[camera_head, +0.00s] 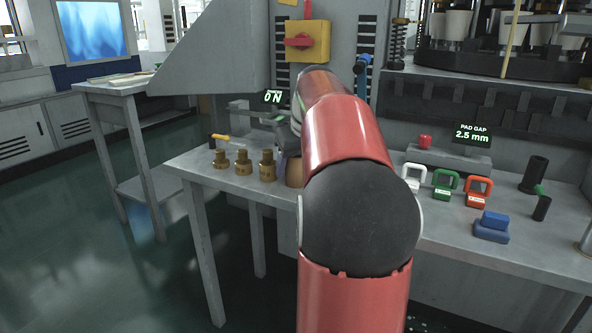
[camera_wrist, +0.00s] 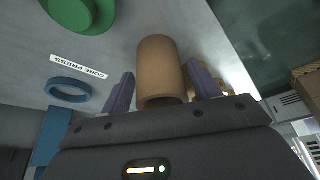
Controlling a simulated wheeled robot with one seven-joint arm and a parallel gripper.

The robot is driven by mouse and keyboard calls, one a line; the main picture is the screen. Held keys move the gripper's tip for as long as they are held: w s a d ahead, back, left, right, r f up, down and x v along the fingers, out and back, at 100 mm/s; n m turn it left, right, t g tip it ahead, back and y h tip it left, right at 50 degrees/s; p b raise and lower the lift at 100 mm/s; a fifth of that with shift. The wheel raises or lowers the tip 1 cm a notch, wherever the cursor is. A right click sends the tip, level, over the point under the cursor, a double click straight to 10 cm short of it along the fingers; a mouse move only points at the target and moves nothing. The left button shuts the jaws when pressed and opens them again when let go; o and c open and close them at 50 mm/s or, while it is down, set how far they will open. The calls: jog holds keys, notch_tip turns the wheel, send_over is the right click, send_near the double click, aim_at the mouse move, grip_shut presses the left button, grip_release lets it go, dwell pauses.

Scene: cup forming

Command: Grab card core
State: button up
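The card core is a plain brown cylinder. In the wrist view the card core (camera_wrist: 161,68) is between the two purple fingers of my gripper (camera_wrist: 162,88), with one end facing the gripper body. The fingers are spread, one on each side of the core, and narrow gaps seem to show beside it. In the head view a small part of the brown core (camera_head: 295,172) shows near the table's left part; my red arm hides the rest and the gripper's fingers.
Several brass pieces (camera_head: 244,164) stand left of the core on the grey table (camera_head: 330,215). White, green and orange frames (camera_head: 446,184) and a blue block (camera_head: 491,226) are at the right.

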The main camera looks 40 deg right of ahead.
jog(key=c, duration=0.8)
